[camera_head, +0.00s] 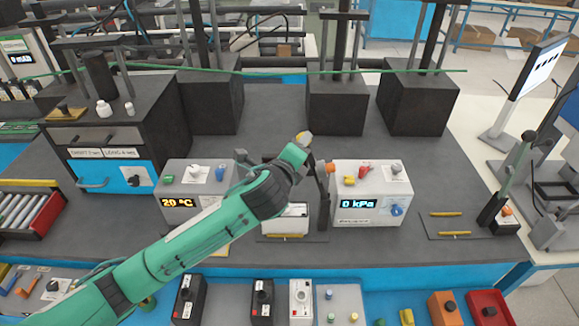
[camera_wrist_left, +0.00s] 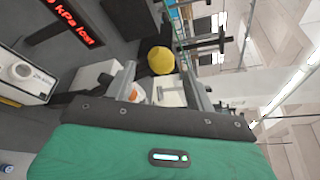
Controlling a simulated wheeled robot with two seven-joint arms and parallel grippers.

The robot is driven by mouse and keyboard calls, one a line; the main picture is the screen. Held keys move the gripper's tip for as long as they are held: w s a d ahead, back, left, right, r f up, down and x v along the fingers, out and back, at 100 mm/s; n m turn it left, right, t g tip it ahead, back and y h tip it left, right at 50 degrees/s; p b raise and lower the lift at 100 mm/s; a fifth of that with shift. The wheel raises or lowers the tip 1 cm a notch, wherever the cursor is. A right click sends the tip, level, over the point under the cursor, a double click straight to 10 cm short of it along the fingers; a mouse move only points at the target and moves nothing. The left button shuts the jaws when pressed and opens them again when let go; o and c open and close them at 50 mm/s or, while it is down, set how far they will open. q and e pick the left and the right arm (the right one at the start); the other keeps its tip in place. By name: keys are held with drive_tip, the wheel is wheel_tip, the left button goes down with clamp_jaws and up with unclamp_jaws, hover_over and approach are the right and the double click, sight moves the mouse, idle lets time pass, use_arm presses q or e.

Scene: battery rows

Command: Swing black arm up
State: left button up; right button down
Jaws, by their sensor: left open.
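My left gripper (camera_head: 303,143) is at the end of the green arm, above the middle of the bench; in the wrist view its fingers (camera_wrist_left: 160,88) are apart and empty. A round yellow knob (camera_wrist_left: 160,60) shows just beyond the fingers, and appears as a small yellowish tip in the head view (camera_head: 305,136). I cannot tell whether the fingers touch it. A black upright arm (camera_head: 323,200) stands just below the hand, beside a white block (camera_head: 287,220) on a dark plate. My forearm hides part of this fixture. My right gripper is in neither view.
A grey box reading 0 kPa (camera_head: 370,195) stands close to the right, and one reading 20 °C (camera_head: 190,190) to the left. At the far right, a slanted rod (camera_head: 512,172) rises from a dark base. Black blocks with posts (camera_head: 415,100) line the back.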

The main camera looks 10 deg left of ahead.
use_arm(q)
drive_tip(key=b+v, duration=0.1)
drive_tip(key=v, duration=0.5)
drive_tip(key=shift+s+b, duration=0.35)
